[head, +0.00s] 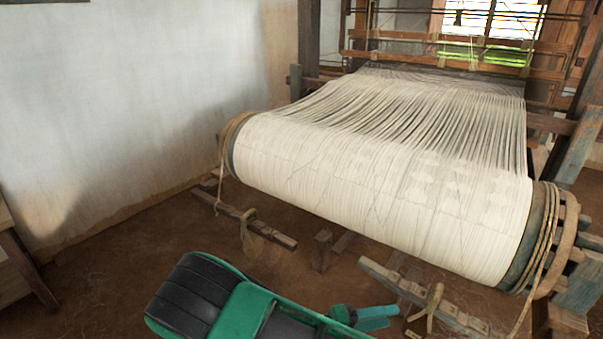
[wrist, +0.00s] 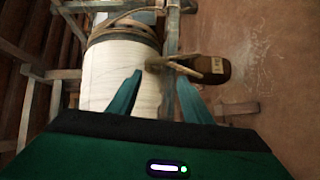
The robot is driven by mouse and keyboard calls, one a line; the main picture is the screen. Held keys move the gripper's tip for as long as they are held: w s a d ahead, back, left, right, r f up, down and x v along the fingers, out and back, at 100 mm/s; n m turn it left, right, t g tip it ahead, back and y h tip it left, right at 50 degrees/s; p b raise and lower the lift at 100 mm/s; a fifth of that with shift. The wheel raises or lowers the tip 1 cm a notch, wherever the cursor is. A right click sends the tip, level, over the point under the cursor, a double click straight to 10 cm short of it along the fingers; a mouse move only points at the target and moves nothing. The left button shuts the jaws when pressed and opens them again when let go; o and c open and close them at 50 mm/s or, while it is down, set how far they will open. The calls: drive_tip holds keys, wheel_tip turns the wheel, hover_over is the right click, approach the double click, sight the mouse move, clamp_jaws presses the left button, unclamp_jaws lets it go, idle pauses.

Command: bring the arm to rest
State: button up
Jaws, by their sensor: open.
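My gripper (head: 391,316) is at the lower middle of the head view, low in front of the loom's warp beam. Its two teal fingers stand apart, and they also show in the wrist view (wrist: 160,76). I see nothing clamped between them. Just beyond the fingertips in the wrist view is a dark brown weight (wrist: 212,77) with a pale label and a cord loop. In the head view, a brown block with a cord (head: 418,324) hangs at a wooden bar right of the fingers.
The loom's wide roll of white warp (head: 380,190) stands behind my gripper, with rope coils at both ends. A wooden bar with a cord loop (head: 250,238) lies left of centre. A wooden bench edge (head: 14,262) is far left. The earthen floor (head: 110,280) at left is clear.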

drive_tip(key=s+d+r+m+g+y, duration=0.3)
drive_tip(key=d+r+g+y, duration=0.15)
drive_tip(key=d+r, duration=0.25)
drive_tip(key=s+d+r+m+g+y, duration=0.2)
drive_tip(key=s+d+r+g+y, duration=0.15)
drive_tip(key=d+r+y, duration=0.35)
drive_tip(key=s+d+r+m+t+y, duration=0.2)
drive_tip(key=s+d+r+t+y, duration=0.2)
drive_tip(key=s+r, duration=0.8)
drive_tip(key=shift+s+d+r+y, duration=0.15)
drive_tip(key=shift+s+d+y, duration=0.4)
drive_tip(key=shift+s+d, duration=0.3)
drive_tip(key=shift+w+f, duration=0.25)
drive_tip(key=shift+w, duration=0.35)
idle(0.5)
